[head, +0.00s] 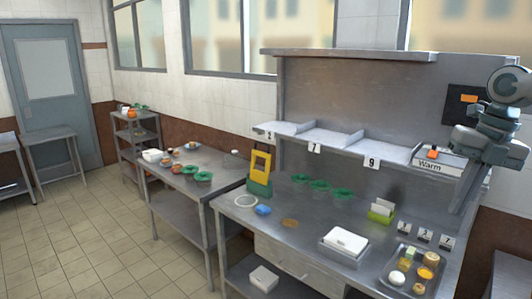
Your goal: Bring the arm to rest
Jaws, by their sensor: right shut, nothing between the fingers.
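My right arm comes in at the right edge of the head view, raised in front of the steel back panel. Its gripper (460,200) points down above the right part of the counter. It is shut with nothing between its fingers and looks clear of the counter items. My left gripper is not in view. The task names no object other than the arm.
A numbered shelf (340,140) runs behind. A side table (215,160) stands left; the floor there is open.

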